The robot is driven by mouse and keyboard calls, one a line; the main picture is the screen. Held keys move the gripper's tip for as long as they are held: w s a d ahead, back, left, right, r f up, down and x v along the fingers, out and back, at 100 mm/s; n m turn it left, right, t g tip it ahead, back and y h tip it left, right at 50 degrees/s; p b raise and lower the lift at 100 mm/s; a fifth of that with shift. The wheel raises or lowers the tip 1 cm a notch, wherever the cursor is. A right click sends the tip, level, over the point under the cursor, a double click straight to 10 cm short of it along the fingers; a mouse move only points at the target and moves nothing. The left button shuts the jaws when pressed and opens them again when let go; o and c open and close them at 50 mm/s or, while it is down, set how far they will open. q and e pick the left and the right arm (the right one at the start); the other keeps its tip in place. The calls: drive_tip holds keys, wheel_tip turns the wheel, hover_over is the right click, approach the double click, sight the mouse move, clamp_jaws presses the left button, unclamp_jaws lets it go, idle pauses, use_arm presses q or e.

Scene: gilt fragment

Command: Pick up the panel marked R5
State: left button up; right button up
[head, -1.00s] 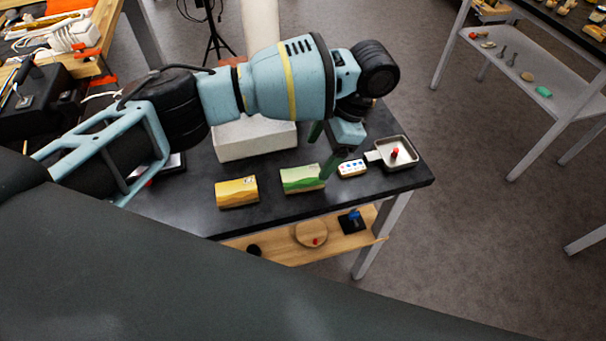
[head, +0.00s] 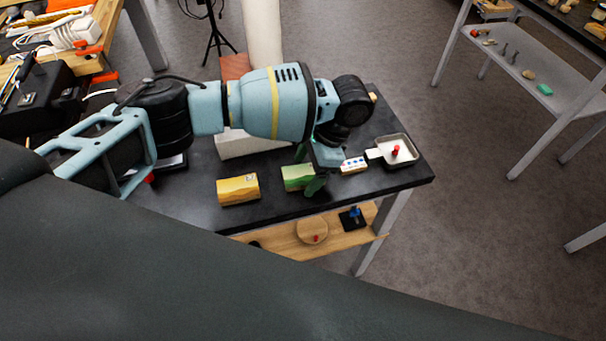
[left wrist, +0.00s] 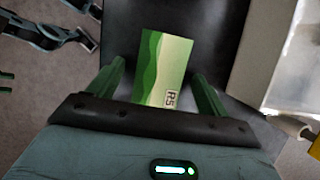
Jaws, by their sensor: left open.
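The green panel (left wrist: 163,68) marked R5 lies on the black table, between the two green fingers of my left gripper (left wrist: 163,85) in the left wrist view. The fingers are apart, with a gap on each side of the panel. In the head view the panel (head: 293,177) is partly hidden behind my left gripper (head: 309,172), which is over its right part. I cannot tell the fingertips' exact height above the table. My right gripper is not in view.
A yellow panel (head: 238,189) lies left of the green one. A small white block with blue dots (head: 353,165) and a metal tray (head: 410,158) with a red peg stand to the right. A white block (head: 240,146) stands behind. A wooden shelf (head: 281,242) is below.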

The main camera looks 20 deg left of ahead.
sight(309, 177)
use_arm(q)
drive_tip(key=c, duration=1.1)
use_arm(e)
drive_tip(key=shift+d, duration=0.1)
